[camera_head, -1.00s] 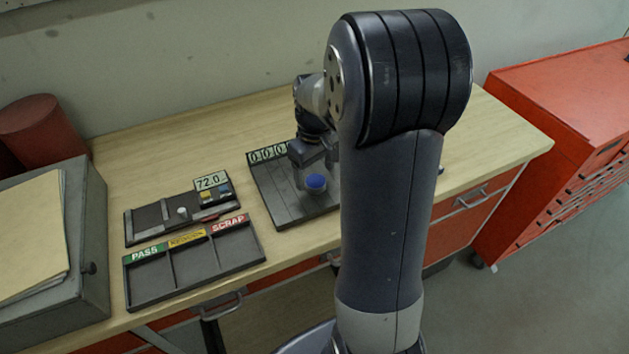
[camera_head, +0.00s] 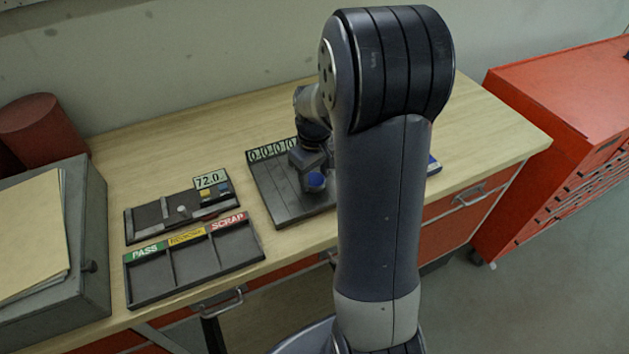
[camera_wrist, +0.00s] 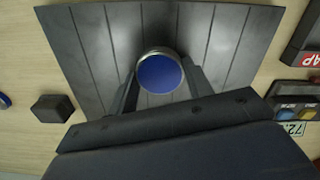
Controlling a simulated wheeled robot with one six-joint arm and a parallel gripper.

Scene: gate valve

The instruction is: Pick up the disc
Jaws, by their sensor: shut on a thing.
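The disc (camera_wrist: 159,74) has a blue face and a silver rim. In the wrist view it sits between the two fingers of my gripper (camera_wrist: 160,85), which is shut on it. The disc also shows as a blue spot in the head view (camera_head: 315,181), over the dark slotted board (camera_head: 268,187). In the wrist view the board (camera_wrist: 88,45) lies behind the disc. I cannot tell whether the disc touches the board. My own arm hides the right part of the board in the head view.
A tray marked PASS, SCRAP and a yellow label (camera_head: 190,268) lies left of the board. Behind it is a gauge fixture with a 72.0 display (camera_head: 211,180). A grey box (camera_head: 88,250) stands far left. A dark block (camera_wrist: 52,108) shows beside the board in the wrist view.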

